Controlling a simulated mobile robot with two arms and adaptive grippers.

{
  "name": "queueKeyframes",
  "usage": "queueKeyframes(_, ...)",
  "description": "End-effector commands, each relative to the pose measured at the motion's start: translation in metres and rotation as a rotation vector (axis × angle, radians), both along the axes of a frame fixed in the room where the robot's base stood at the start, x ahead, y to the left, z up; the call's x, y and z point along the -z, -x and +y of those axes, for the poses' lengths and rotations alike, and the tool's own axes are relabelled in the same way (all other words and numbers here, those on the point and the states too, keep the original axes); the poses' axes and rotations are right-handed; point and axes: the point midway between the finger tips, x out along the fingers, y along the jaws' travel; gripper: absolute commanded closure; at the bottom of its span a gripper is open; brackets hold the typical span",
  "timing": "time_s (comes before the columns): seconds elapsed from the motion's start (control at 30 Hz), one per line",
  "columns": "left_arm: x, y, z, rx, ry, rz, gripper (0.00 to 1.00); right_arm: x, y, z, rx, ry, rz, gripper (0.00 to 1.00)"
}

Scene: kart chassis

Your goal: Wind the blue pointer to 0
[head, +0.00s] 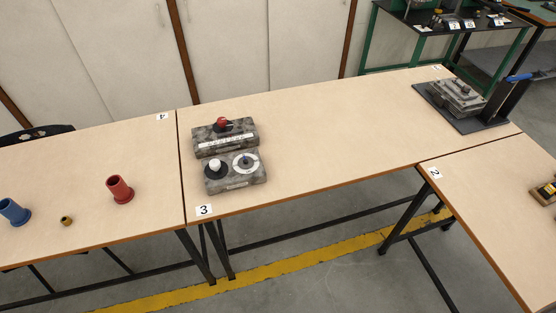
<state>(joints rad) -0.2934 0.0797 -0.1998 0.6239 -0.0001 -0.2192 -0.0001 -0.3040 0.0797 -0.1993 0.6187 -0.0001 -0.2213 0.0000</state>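A dark grey box (236,182) stands on the middle table near its left end. On its top is a round white dial (253,167) with a small blue pointer (246,158) at its centre. The dial's marks are too small to read, so I cannot tell where the pointer stands. Left of the dial, a white knob (215,163) sits on a black disc (212,172). Neither of my grippers is in view.
Behind it stands another grey box (208,133) with a red knob (222,122). The middle table (330,130) is clear rightward to a black fixture with a blue handle (518,77). A red part (120,190), a blue part (14,212) and a brass part (67,221) stand on the left table.

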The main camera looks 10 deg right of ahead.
Motion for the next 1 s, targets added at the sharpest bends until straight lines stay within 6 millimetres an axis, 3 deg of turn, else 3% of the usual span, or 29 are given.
queueKeyframes(0.37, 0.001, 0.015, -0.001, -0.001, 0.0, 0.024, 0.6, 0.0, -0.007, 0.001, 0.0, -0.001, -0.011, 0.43)
queueKeyframes(1.0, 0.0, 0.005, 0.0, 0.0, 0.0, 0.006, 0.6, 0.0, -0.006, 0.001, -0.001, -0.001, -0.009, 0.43)
